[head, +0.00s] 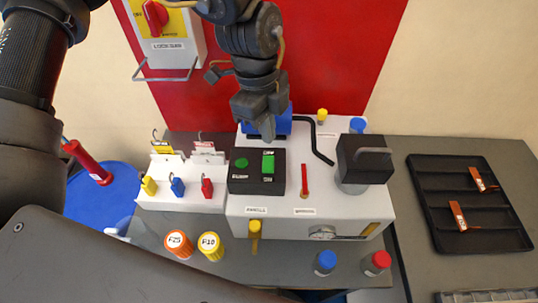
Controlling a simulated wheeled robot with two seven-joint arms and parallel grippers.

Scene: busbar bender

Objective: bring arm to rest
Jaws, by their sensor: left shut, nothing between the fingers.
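My left gripper (265,124) is in the upper middle of the head view, pointing down. It is shut and empty. Its fingertips are in front of a blue part (283,122) on the back of the white bender machine (310,238). I cannot tell whether they touch it. They are just behind the black control box (257,178) with green buttons. Dark links of my own arms fill the left side and the lower left of the view. My right gripper is not in view.
A bent black lever (315,140) stands right of the gripper, and a black block (363,158) is farther right. Padlocks (178,187) sit on a white rack at left. A lockout switch (155,18) is on the red panel. A black tray (455,188) lies at right.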

